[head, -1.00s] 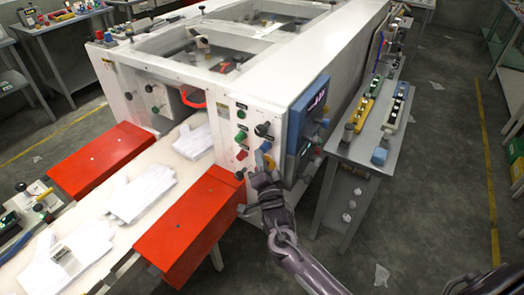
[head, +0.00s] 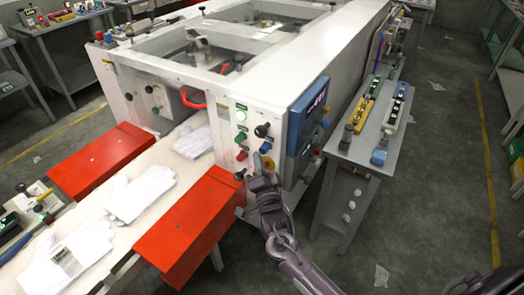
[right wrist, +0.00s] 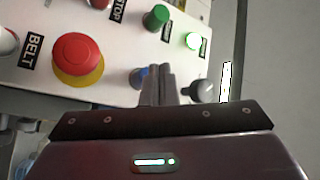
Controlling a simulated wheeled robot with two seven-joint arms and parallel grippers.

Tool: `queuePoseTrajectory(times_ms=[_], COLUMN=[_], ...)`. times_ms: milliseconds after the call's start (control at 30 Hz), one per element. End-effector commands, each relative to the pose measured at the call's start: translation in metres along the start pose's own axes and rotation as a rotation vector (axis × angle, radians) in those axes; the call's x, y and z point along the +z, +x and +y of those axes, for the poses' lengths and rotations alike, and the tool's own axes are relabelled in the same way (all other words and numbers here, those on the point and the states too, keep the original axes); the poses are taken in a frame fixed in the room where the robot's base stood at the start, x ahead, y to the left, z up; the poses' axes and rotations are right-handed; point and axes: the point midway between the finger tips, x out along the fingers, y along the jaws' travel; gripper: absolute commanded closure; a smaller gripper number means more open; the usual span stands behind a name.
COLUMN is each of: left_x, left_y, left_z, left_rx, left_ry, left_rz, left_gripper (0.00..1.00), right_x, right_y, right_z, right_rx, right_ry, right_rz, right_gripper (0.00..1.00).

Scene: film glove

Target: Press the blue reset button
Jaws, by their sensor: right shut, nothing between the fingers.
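The blue button (head: 265,147) is on the white front panel of the machine. My right gripper (head: 257,157) is at this panel, just below and left of the button in the head view. In the right wrist view the closed fingers (right wrist: 158,84) overlap the right edge of the blue button (right wrist: 137,76). The fingers are shut with nothing between them. I cannot tell whether the tips touch the button or panel. My left gripper is not in view.
A red mushroom button (right wrist: 78,54) on a yellow base, a green button (right wrist: 156,18), a lit green lamp (right wrist: 193,40) and a black knob (right wrist: 203,90) surround the fingers. A red guard (head: 190,225) and gloves (head: 140,193) on the belt are left of my arm.

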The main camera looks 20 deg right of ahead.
Motion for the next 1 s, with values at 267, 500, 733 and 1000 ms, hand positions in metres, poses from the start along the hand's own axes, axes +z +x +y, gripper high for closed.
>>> queuePoseTrajectory(times_ms=[267, 500, 733, 1000], left_x=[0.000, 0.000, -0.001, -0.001], left_y=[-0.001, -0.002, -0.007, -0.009], left_z=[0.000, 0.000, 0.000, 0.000], left_rx=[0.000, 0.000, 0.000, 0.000], left_ry=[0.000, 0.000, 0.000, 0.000], left_rz=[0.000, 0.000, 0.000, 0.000], left_gripper=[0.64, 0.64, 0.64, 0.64], right_x=[0.002, 0.005, 0.016, 0.027], right_y=[-0.002, -0.007, -0.022, -0.037], right_z=[-0.002, -0.005, -0.017, -0.027], right_rx=[0.000, 0.001, 0.001, 0.000], right_ry=[0.000, 0.001, 0.002, 0.001], right_rz=[0.000, -0.002, -0.002, 0.000], right_gripper=[1.00, 1.00, 1.00, 1.00])
